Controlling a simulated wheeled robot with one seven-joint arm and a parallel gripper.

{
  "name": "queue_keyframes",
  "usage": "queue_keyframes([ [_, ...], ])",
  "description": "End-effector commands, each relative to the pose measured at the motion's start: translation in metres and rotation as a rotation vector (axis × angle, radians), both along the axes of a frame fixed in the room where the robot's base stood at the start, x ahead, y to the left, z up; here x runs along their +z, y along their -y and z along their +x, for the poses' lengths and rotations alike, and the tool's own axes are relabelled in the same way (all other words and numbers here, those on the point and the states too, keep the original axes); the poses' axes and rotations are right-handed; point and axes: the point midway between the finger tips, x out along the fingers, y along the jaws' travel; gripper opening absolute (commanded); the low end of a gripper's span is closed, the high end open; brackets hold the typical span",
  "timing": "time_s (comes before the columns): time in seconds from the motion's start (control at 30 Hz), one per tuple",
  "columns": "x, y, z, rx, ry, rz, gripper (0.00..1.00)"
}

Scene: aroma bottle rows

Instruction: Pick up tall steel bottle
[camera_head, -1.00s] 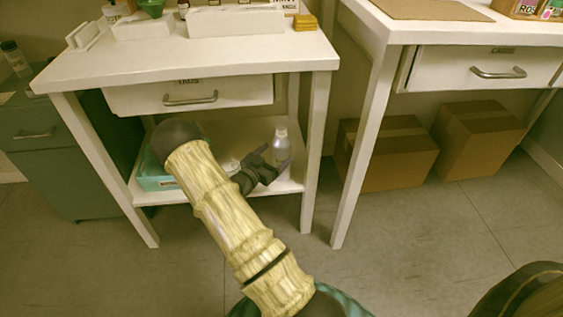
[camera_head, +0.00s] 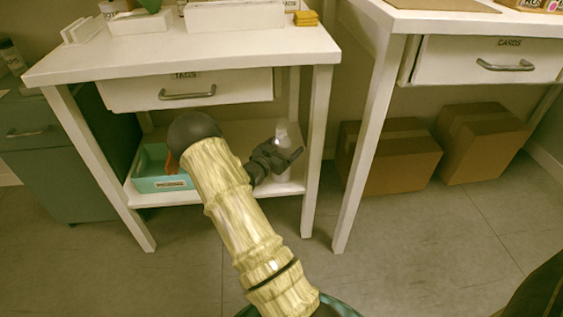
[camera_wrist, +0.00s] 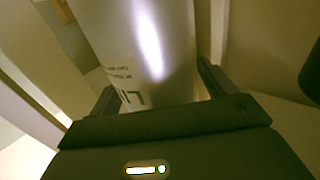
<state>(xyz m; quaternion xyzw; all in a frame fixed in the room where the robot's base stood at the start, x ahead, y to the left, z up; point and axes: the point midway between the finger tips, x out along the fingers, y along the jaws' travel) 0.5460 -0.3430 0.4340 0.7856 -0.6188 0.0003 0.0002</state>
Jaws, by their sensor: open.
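The tall steel bottle (camera_head: 282,133) stands upright on the lower shelf of the left table, near its right end. Its lower part is mostly hidden behind my gripper (camera_head: 292,150) in the head view. In the wrist view the shiny, light grey bottle (camera_wrist: 147,45) fills the upper middle, with dark print on its side. My gripper (camera_wrist: 158,88) is open, with one finger on each side of the bottle. I cannot tell whether either finger touches it.
A teal bin (camera_head: 160,182) sits on the shelf's left side. The white table (camera_head: 190,52) has a closed drawer (camera_head: 190,90) above the shelf and a leg (camera_head: 315,150) right of the bottle. Cardboard boxes (camera_head: 400,160) stand under the right table (camera_head: 440,22).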

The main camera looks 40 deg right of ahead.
Motion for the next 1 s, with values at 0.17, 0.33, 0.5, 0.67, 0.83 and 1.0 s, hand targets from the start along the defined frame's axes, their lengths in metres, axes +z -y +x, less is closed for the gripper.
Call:
queue_keyframes([
  [0.17,0.001,-0.0001,0.0,0.0,0.0,0.0,0.83],
  [0.33,0.0008,-0.0002,-0.0001,0.0,0.0,0.0,0.83],
  [0.5,0.0008,-0.0002,-0.0003,-0.001,0.0,0.0,0.75],
  [0.67,0.0007,-0.0002,-0.0003,-0.001,0.0,0.0,0.43],
  [0.83,0.0023,0.0001,-0.0001,-0.001,0.002,-0.003,0.13],
  [1.0,0.0022,0.0001,-0.0002,-0.001,0.002,-0.003,0.13],
])
